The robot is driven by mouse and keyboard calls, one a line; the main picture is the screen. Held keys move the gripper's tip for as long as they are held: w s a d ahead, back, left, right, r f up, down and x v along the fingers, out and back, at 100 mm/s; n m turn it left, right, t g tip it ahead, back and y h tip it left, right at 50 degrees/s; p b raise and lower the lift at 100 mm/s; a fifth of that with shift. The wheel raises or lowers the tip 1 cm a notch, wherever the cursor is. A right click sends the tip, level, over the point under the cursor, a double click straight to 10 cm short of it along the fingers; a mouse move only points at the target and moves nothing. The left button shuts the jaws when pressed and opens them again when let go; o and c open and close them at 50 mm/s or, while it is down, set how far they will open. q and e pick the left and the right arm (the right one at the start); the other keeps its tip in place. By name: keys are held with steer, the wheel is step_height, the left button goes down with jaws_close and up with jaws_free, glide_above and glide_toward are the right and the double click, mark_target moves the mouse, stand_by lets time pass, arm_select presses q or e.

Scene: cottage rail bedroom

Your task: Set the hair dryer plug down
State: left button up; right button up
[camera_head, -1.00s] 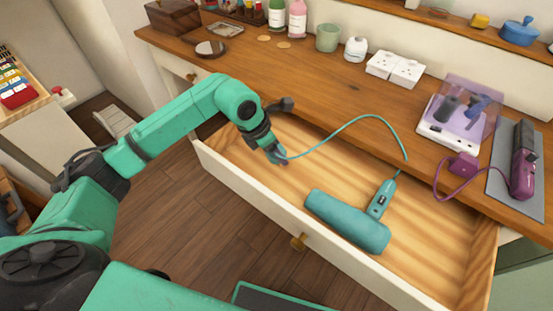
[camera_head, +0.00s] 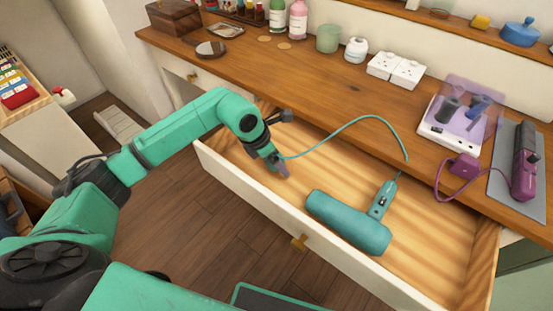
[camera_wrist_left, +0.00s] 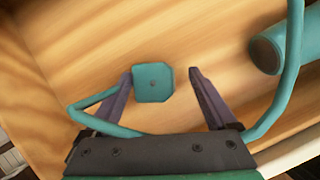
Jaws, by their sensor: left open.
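The teal hair dryer (camera_head: 345,222) lies in the open wooden drawer (camera_head: 440,245), its handle toward the counter. Its cord (camera_head: 375,118) arches over the counter edge and runs back to my left gripper (camera_head: 283,172), which is low inside the drawer's left part. In the wrist view the teal, square-faced plug (camera_wrist_left: 153,83) is between the open fingers of the left gripper (camera_wrist_left: 160,76). It is close to the left finger, with a gap to the right one. I cannot tell whether it touches the left finger. In the head view the plug is hard to make out.
The drawer's front wall (camera_head: 265,205) stands between my arm and the floor. The drawer floor around the plug is bare.

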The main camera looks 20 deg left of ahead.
arm_select(q)
steer(key=v, duration=1.1)
steer(key=shift+r, duration=0.2)
arm_select(e)
steer(key=shift+s+d, duration=0.1)
steer(key=shift+s, duration=0.25)
arm_select(q)
steer(key=shift+s+a, duration=0.1)
steer(key=shift+a, duration=0.05)
arm_select(e)
steer(key=shift+s, duration=0.1)
